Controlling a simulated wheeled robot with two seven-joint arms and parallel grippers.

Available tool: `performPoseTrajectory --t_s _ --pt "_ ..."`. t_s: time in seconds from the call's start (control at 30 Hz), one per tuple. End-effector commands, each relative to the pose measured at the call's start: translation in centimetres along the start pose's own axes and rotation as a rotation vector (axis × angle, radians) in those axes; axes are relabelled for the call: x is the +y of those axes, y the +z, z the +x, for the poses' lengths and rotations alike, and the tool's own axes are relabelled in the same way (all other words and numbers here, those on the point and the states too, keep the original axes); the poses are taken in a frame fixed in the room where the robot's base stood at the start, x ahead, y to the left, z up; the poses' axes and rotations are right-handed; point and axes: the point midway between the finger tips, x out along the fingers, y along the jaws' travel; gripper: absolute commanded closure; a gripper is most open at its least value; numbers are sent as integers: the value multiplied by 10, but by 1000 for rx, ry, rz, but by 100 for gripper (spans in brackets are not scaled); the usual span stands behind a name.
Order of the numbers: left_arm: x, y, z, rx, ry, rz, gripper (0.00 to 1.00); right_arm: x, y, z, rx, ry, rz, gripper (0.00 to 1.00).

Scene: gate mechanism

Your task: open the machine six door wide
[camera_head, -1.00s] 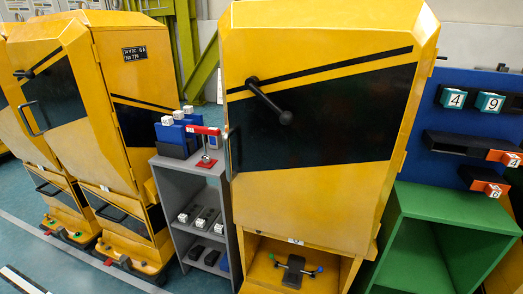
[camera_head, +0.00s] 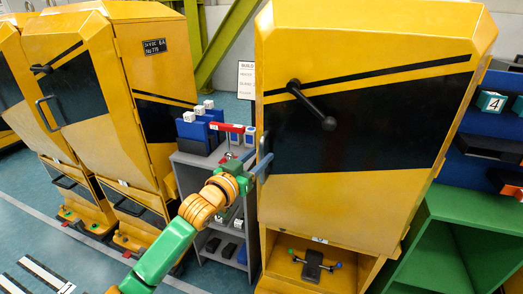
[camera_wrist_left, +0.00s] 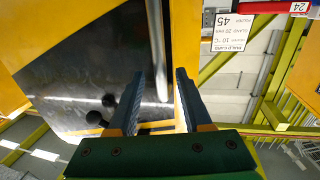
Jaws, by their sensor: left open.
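The large yellow machine door (camera_head: 365,185) with a black band stands shut at the centre-right of the head view; I cannot read a machine number on it. A black ball-ended lever (camera_head: 312,106) sits on its upper front. The upright bar handle (camera_head: 265,145) is at the door's left edge. My left gripper (camera_head: 259,166) is open at this handle. In the left wrist view the silvery handle (camera_wrist_left: 156,40) runs between the two open fingers (camera_wrist_left: 158,78), without clear contact. The black lever (camera_wrist_left: 115,112) shows left of the fingers there. My right gripper is not in view.
A grey shelf (camera_head: 190,158) with small parts and a red-topped item stands left of the machine, close to my left arm. Other yellow machines (camera_head: 70,100) are farther left. A green cabinet (camera_head: 455,215) stands at the right. Open floor lies at lower left.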

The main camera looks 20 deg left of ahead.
Motion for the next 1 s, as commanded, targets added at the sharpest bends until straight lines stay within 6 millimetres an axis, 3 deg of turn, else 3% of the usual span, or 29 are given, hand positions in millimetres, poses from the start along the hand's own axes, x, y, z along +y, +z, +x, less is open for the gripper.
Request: performPoseTrajectory --t_s 0.2,0.47,0.5,0.67,0.7,1.0 --pt "0 0 21 -1 0 -1 50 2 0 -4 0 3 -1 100" --pt "0 1 23 -1 0 0 50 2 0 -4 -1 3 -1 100" --pt "0 1 23 -1 0 0 53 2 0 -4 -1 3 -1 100" --pt "0 1 23 -1 -1 0 96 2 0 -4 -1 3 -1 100" --pt "0 1 23 -1 -1 0 100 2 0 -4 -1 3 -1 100" --pt "0 1 23 -2 0 0 100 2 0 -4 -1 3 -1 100"
